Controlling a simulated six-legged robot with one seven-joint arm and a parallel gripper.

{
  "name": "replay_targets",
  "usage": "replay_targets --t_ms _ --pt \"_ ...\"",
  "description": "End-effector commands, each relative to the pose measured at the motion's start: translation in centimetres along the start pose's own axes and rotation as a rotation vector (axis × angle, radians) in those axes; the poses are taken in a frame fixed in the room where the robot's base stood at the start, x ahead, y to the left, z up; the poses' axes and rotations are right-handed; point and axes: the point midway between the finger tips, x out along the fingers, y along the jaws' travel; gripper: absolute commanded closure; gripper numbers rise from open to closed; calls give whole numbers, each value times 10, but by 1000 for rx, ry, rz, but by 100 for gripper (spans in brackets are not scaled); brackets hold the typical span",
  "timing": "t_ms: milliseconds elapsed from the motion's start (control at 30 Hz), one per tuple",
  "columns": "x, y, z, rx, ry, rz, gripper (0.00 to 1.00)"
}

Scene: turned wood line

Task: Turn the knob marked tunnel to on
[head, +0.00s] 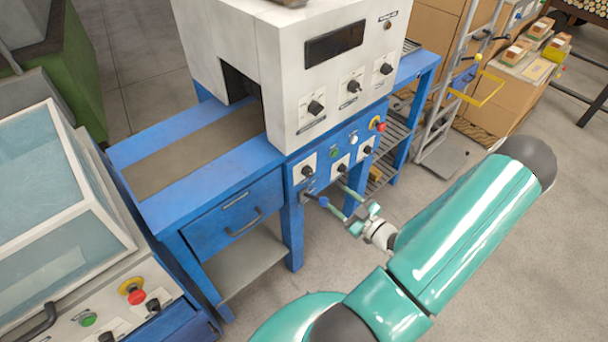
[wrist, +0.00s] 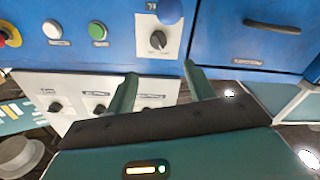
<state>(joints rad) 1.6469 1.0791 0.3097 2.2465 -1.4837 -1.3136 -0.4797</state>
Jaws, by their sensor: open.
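In the head view, three dark knobs on white plates sit on the blue lower panel, the left one (head: 304,171), the middle one (head: 341,168) and the right one (head: 367,150). Three more sit on the white housing above, at left (head: 316,107), middle (head: 353,86) and right (head: 386,69). Their labels are too small to read, so I cannot tell which is tunnel. My gripper (head: 331,194) is open and empty, just in front of the blue panel. In the wrist view, which looks upside down, my gripper (wrist: 159,70) has one blue-panel knob (wrist: 158,40) ahead, roughly between its fingers and apart from them.
Green (head: 334,153), white (head: 353,138) and red (head: 377,124) buttons sit near the lower knobs. A drawer (head: 236,212) with a handle lies to their left. A glass-topped cabinet (head: 60,215) stands at left, a hand truck (head: 450,85) at back right. Floor at right is clear.

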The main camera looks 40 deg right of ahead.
Motion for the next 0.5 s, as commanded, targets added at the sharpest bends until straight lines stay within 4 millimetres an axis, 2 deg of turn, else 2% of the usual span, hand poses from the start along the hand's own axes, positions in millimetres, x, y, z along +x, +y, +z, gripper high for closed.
replay_targets --t_ms 167,500 --pt "17 2 1 -1 -1 5 46" --pt "84 2 1 0 -2 5 46"
